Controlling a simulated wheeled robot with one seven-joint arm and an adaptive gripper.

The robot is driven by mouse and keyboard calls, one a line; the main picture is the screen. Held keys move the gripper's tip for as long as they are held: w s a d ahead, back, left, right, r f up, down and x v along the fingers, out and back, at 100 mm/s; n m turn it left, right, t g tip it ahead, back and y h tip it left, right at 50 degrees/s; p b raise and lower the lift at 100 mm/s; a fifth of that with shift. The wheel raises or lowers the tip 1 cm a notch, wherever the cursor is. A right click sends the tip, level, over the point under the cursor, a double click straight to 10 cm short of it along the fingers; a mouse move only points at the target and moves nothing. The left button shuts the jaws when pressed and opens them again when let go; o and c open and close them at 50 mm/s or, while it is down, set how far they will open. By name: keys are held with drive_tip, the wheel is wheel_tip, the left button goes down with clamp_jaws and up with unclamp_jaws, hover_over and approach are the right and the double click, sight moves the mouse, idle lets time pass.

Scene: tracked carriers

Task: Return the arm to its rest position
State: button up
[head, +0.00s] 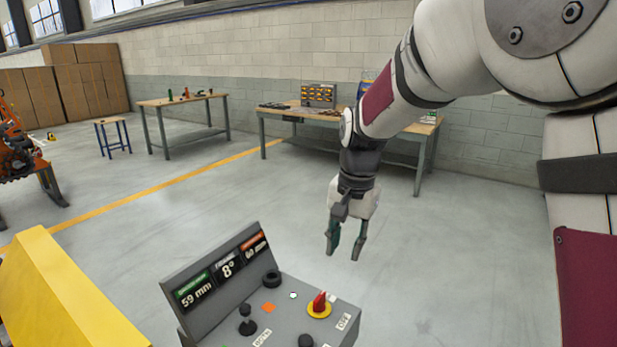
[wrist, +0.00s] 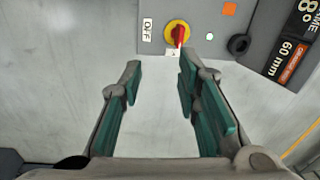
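My gripper (head: 345,245) hangs from my arm in the right half of the head view, fingers pointing down. It is open and empty, with a clear gap between the green-padded fingers in the wrist view (wrist: 157,85). It is above and behind a grey control console (head: 215,262), apart from it. The console carries a red switch on a yellow disc (head: 319,305), a black joystick (head: 246,322), a black knob (head: 271,278) and a display reading 59 mm and 8°. In the wrist view the red switch (wrist: 178,34) is beyond the fingertips, near an OFF label.
A yellow block-like structure (head: 62,295) stands at the lower left. Two workbenches (head: 160,103) (head: 287,112) and a small stool (head: 110,122) stand toward the wall. An orange machine (head: 18,145) is at the far left. The floor behind the console is clear.

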drive_tip(key=s+d+r+n+t, duration=0.1)
drive_tip(key=s+d+r, duration=0.25)
drive_tip(key=s, duration=0.25)
drive_tip(key=s+d+r+n+t, duration=0.1)
drive_tip(key=s+d+r+n, duration=0.15)
drive_tip(key=s+r, duration=0.35)
drive_tip(key=s+d+n+t, duration=0.2)
drive_tip(key=s+d, duration=0.3)
drive_tip(key=s, duration=0.9)
drive_tip(key=shift+s+d+f+h, duration=0.2)
drive_tip(key=shift+s+f+h, duration=0.15)
drive_tip(key=shift+f+h, duration=0.1)
drive_tip(key=shift+a, duration=0.15)
